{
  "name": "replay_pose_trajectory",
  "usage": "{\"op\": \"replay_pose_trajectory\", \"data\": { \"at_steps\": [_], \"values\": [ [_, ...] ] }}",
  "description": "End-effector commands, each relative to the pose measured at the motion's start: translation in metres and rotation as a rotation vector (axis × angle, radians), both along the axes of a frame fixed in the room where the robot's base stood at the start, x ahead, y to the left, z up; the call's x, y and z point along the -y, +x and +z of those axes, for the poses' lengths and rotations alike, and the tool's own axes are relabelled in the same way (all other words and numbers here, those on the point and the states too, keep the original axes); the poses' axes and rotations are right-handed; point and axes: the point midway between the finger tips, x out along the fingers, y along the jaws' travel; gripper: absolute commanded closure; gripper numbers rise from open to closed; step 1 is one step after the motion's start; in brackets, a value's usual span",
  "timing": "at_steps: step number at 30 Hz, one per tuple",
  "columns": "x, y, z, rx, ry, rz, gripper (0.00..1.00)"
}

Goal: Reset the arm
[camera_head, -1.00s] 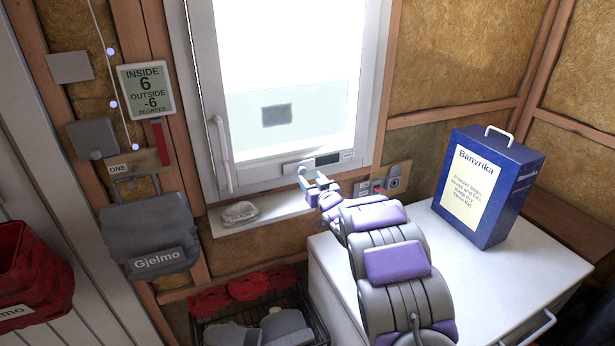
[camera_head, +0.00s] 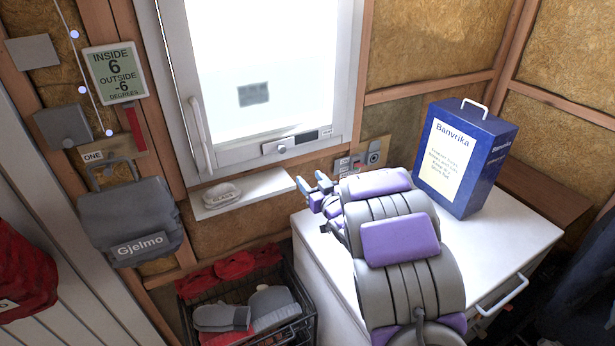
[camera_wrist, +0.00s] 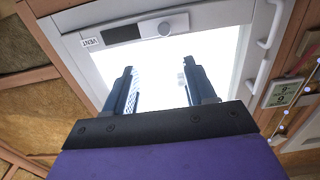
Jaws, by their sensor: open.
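My gripper (camera_head: 313,187) is in the middle of the head view, in front of the wall just right of the window sill and above the back left of the white cabinet. In the wrist view my gripper (camera_wrist: 158,80) has its two blue fingers wide apart with nothing between them. Behind the fingers, the bright window pane shows. My purple and grey arm is folded over the cabinet and hides part of its top.
A blue Banvrika box (camera_head: 464,157) stands on the white cabinet (camera_head: 515,235). The window (camera_head: 262,80) has a vent strip (camera_head: 290,146) along its bottom. A wire basket (camera_head: 250,310) with shoes is on the floor. A grey Gjelmo bag (camera_head: 130,220) hangs at left.

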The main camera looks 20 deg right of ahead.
Motion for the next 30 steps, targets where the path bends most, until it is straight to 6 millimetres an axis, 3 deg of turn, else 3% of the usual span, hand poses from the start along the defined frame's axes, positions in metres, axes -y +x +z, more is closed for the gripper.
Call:
{"op": "replay_pose_trajectory", "data": {
  "at_steps": [11, 17, 23, 30],
  "values": [
    [0.000, -0.001, 0.001, -0.004, -0.004, -0.003, 0.45],
    [0.008, -0.009, 0.005, -0.100, -0.058, -0.069, 0.45],
    [0.023, -0.037, 0.007, -0.298, -0.131, -0.190, 0.45],
    [0.032, -0.097, 0.005, -0.557, -0.175, -0.307, 0.45]
  ]
}}
